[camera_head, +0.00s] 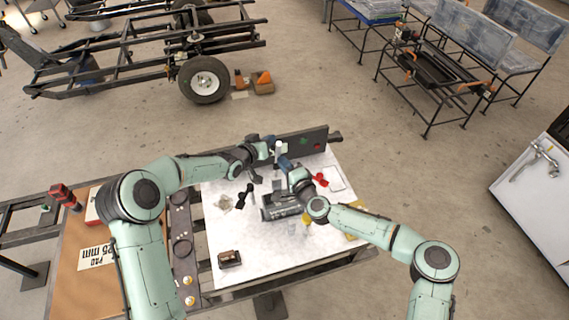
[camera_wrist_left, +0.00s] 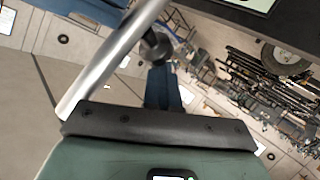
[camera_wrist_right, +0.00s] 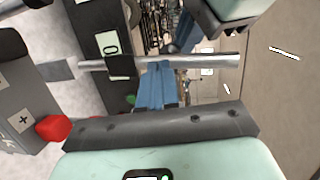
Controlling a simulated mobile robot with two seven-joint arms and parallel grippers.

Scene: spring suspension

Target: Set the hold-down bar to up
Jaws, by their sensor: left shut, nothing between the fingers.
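A bare metal bar, which looks like the hold-down bar, crosses the right wrist view (camera_wrist_right: 205,61) with a black clamp on it. A similar metal bar runs slantwise through the left wrist view (camera_wrist_left: 105,68). In the head view my arms hide the bar area. My left gripper (camera_head: 270,142) has its blue fingers together and empty; they show beside the metal bar in the left wrist view (camera_wrist_left: 163,88). My right gripper (camera_head: 285,163) is just below it. Its blue fingers (camera_wrist_right: 158,88) meet the bar's line in the right wrist view; whether they grip anything is unclear.
A dark panel (camera_head: 310,145) stands along the back of the white table (camera_head: 300,255).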

